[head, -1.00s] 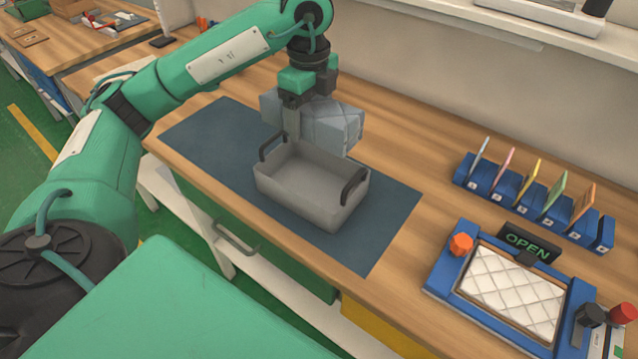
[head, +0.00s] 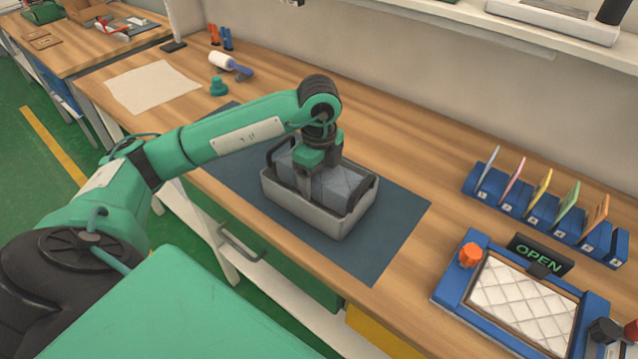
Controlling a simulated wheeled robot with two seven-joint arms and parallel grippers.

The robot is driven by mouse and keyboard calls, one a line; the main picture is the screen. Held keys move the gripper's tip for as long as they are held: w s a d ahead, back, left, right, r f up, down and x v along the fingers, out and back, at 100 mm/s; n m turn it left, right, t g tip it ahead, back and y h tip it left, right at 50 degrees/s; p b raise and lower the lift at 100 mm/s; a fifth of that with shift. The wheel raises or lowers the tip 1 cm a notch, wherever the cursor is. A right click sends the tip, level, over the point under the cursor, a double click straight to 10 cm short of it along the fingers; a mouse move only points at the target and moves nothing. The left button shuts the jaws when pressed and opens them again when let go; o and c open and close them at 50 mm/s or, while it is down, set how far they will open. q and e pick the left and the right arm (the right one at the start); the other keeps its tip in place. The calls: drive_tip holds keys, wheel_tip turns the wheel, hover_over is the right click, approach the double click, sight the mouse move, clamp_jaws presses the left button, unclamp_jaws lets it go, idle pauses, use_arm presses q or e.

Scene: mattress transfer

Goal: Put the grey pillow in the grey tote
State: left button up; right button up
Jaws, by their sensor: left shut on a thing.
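The grey tote (head: 300,214) stands on the dark blue mat in the middle of the bench, with black handles at its ends. The grey pillow (head: 343,187) is down inside the tote, between its walls. My left gripper (head: 307,190) reaches down into the tote from above and is shut on the pillow. Its fingertips are partly hidden by the pillow and the tote. Whether the pillow touches the tote's floor cannot be seen. My right gripper is not in view.
A blue frame with a white quilted pad (head: 523,302) and an OPEN sign (head: 541,253) lies at the right. A blue rack (head: 540,214) of coloured cards stands behind it. A white sheet (head: 150,87), a roller (head: 228,64) and a green knob (head: 218,87) lie at the back left. The mat's front right is clear.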

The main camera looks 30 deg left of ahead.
use_arm(q)
wheel_tip(320, 180, down, 2)
drive_tip(key=shift+f, duration=0.25)
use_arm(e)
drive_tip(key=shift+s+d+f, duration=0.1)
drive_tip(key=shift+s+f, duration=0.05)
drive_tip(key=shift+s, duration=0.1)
use_arm(q)
drive_tip(key=shift+f, duration=0.1)
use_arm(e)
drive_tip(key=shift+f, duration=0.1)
use_arm(q)
drive_tip(key=o, duration=1)
drive_tip(key=shift+o, duration=0.2)
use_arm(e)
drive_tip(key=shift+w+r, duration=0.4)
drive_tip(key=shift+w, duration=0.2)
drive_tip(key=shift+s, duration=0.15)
